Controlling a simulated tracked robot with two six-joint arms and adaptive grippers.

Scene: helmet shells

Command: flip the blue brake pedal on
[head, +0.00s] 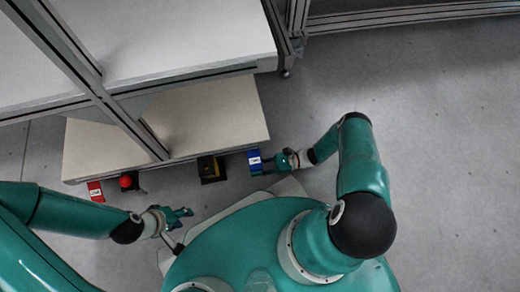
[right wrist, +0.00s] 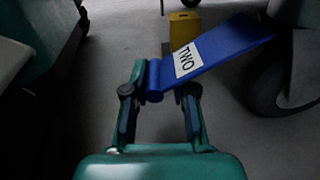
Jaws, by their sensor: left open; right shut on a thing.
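The blue brake pedal (head: 255,168) lies at the front edge of the low shelf in the head view, with a white label on it. In the right wrist view the blue pedal (right wrist: 228,49) slants up to the right, and its label reads "TWO". My right gripper (head: 275,161) is at the pedal's right side. In the right wrist view the fingers (right wrist: 160,90) are on either side of the pedal's near, rounded end, shut on it. My left gripper (head: 186,216) is open and empty, apart from the shelf, at the lower left.
A red labelled pedal (head: 96,191), a red knob on a dark base (head: 126,182) and a yellow-and-black device (head: 209,169) stand along the low shelf's front (head: 205,120). My base is close in front of them. Grey floor (head: 440,150) is clear on the right.

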